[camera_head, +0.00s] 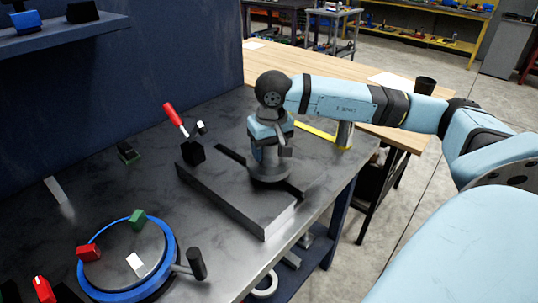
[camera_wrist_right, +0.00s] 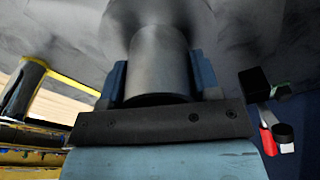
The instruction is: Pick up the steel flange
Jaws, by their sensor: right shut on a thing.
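The steel flange (camera_head: 269,173) is a grey piece with a round disc and a narrower hub. It is at the top of a grey slotted block (camera_head: 250,208) in the head view; I cannot tell whether its disc touches the block. My right gripper (camera_head: 268,148) points down from above and is shut on the flange's hub. In the right wrist view, the hub of the flange (camera_wrist_right: 160,60) stands between the two fingers of the right gripper (camera_wrist_right: 160,78), with the wide disc beyond. My left gripper is not in view.
A red-handled clamp (camera_head: 175,119) stands at the block's back left. A blue-rimmed turntable (camera_head: 172,255) with small coloured blocks and a black-knobbed crank is at the front left. A grey post (camera_head: 344,135) stands right of the block, near yellow edging. A navy wall closes the back left.

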